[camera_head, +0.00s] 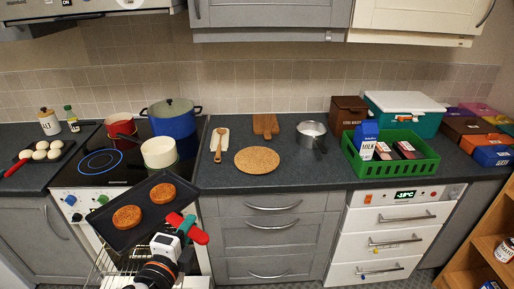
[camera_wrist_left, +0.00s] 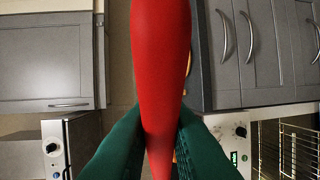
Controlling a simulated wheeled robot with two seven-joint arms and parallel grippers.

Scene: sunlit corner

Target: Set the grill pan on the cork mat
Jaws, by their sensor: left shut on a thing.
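The grill pan (camera_head: 150,229) is dark and square, with two brown round patties (camera_head: 127,217) in it. My left gripper (camera_head: 184,226) is shut on its red handle, and the pan hangs in front of the counter and stove, tilted in the picture. In the left wrist view the red handle (camera_wrist_left: 160,70) runs between the green fingers (camera_wrist_left: 158,140). The round cork mat (camera_head: 257,160) lies bare on the counter, to the right of and beyond the pan. My right gripper is not in view.
A blue pot (camera_head: 172,120), a cream pot (camera_head: 159,153) and a red pot (camera_head: 120,126) stand on the stove. A spoon on a board (camera_head: 219,144) lies left of the mat, a saucepan (camera_head: 311,134) right of it. A green crate (camera_head: 390,174) stands further right.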

